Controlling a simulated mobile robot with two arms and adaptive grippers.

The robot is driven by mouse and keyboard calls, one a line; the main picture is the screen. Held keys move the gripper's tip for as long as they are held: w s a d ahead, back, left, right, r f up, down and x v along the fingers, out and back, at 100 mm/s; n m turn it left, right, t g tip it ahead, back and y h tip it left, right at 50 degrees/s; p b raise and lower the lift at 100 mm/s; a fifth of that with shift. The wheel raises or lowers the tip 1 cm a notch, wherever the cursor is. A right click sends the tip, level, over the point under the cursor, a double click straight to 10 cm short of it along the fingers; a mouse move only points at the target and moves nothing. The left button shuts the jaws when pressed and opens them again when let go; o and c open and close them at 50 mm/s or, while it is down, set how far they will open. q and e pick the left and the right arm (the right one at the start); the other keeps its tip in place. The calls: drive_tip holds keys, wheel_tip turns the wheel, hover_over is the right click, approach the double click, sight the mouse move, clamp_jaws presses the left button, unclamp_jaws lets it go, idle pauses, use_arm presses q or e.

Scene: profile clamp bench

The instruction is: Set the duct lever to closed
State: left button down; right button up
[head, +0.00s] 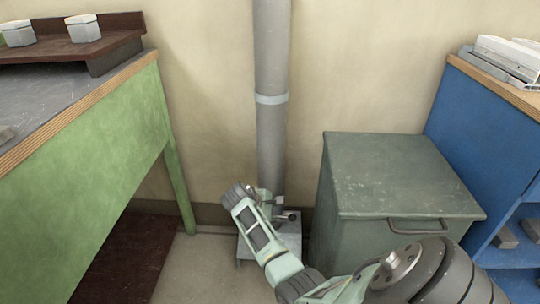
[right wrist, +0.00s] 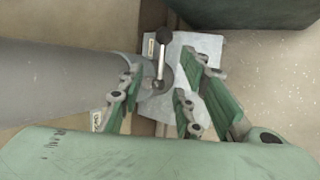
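The duct lever (right wrist: 161,62) is a pale metal arm with a black ball knob. It sits at the lower end of the grey duct (head: 272,120) and points towards the top of the right wrist view, near a small label (right wrist: 151,47). A second label (right wrist: 97,119) shows farther down. The label text is too small to read. My right gripper (right wrist: 165,75) is open, with one green finger on either side of the lever's line. I see no clear contact. In the head view, my right gripper (head: 262,205) partly hides the lever's base. My left gripper is not in view.
A grey metal plate (right wrist: 205,48) lies at the duct's foot. A green-grey cabinet (head: 400,170) stands close on the right, with a blue shelf unit (head: 445,105) beyond it. A green workbench (head: 90,150) stands on the left. Some floor (head: 200,265) is clear between.

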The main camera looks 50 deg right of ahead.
drive_tip(key=shift+v, duration=1.2)
drive_tip(key=shift+s+f, duration=0.1)
